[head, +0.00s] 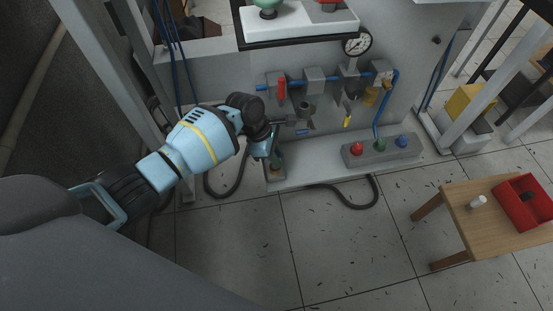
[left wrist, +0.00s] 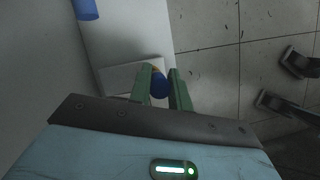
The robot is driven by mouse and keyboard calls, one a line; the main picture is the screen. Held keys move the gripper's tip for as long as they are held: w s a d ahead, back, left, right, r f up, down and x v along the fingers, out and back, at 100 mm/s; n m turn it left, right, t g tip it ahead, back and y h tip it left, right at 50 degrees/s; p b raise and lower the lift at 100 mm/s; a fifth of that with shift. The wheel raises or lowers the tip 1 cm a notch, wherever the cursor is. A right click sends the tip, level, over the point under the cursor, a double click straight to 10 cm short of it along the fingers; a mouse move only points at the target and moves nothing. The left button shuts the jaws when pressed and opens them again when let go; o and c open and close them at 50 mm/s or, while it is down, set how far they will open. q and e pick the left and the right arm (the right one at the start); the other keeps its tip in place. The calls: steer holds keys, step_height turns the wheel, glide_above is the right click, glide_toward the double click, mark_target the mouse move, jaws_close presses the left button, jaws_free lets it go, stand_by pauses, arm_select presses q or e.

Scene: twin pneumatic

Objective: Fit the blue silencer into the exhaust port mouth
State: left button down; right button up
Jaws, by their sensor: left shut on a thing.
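My left gripper (head: 277,157) reaches in from the left and points down at the front of the grey pneumatic panel. In the left wrist view its two green fingers (left wrist: 160,74) are shut on the blue silencer (left wrist: 159,86), which has a small orange-yellow part at its far end. The fingers partly cover the silencer. In the head view the silencer is hidden or too small to tell. I cannot clearly make out the exhaust port mouth in either view. My right gripper is not in view.
A blue pipe with a red lever (head: 281,88) and a gauge (head: 357,43) are on the panel. A grey button box (head: 382,149) stands on the panel's base ledge. A wooden table (head: 479,232) with a red bin (head: 526,202) is at right. The floor between is mostly clear.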

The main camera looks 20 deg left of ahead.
arm_select(q)
steer(key=shift+w+a, duration=0.15)
steer(key=shift+w, duration=0.05)
steer(key=shift+w+a+f+b, duration=0.15)
steer(key=shift+f+b, duration=0.15)
steer(key=shift+b, duration=0.2)
steer(key=shift+f+b, duration=0.95)
steer(key=shift+f, duration=0.5)
steer(key=shift+f, duration=0.15)
steer(key=c, duration=1.4)
jaws_free()
steer(key=shift+o, duration=0.5)
